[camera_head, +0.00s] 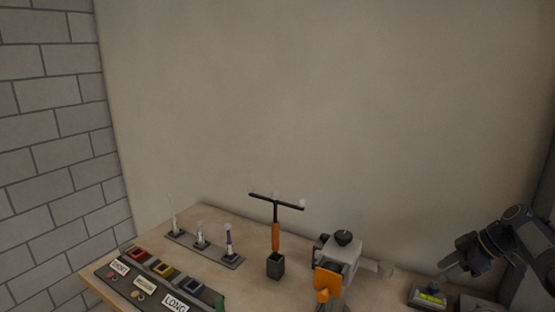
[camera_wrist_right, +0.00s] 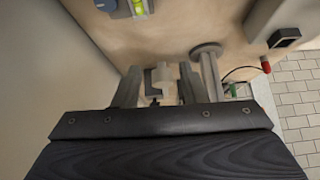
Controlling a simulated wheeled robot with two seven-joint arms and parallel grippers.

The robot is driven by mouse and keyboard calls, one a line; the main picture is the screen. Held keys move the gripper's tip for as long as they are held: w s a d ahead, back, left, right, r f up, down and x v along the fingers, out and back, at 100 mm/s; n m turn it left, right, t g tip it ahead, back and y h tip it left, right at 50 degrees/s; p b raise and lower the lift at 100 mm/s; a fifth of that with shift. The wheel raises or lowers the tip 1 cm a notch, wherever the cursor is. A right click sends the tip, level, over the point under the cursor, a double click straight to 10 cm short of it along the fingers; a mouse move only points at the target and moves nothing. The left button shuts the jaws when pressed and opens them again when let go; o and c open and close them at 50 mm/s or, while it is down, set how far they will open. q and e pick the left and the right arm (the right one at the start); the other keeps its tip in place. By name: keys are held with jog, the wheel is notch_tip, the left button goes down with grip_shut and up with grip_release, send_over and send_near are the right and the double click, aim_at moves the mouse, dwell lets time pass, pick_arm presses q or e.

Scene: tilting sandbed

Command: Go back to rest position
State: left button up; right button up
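My right gripper (camera_head: 455,267) is at the right edge of the head view, above the table's right end and near the small level device. In the right wrist view its two fingers (camera_wrist_right: 160,85) stand apart. A pale grey part shows between them, apparently beyond the fingertips; I cannot tell what it is. No held object can be made out. My left gripper is not in view.
On the wooden table (camera_head: 205,222) stand a grey-and-orange device (camera_head: 345,250), an orange-handled T-shaped tool in a dark holder (camera_head: 275,266), a rack of small upright tools (camera_head: 205,246), a labelled tray (camera_head: 148,292) and a level device (camera_head: 430,297). A wall rises behind.

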jog(key=s+a+r+m+h+p, duration=0.15)
jog(key=s+a+r+m, duration=0.6)
jog(key=s+a, duration=0.75)
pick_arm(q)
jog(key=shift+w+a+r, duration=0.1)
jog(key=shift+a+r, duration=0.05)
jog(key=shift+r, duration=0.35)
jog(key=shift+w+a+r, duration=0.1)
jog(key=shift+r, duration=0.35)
pick_arm(e)
jog(key=s+a+f+m+t, duration=0.1)
jog(key=s+a+f+m, duration=0.1)
jog(key=s, duration=0.6)
jog(key=s+a+f+m, duration=0.3)
jog(key=s+a+f, duration=0.1)
jog(key=s+a, duration=0.3)
jog(key=s+h, duration=0.1)
jog(key=s, duration=0.1)
jog(key=shift+s+m+t, duration=0.3)
jog(key=shift+m+t, duration=0.05)
jog(key=shift+t, duration=0.05)
jog(key=shift+a, duration=0.1)
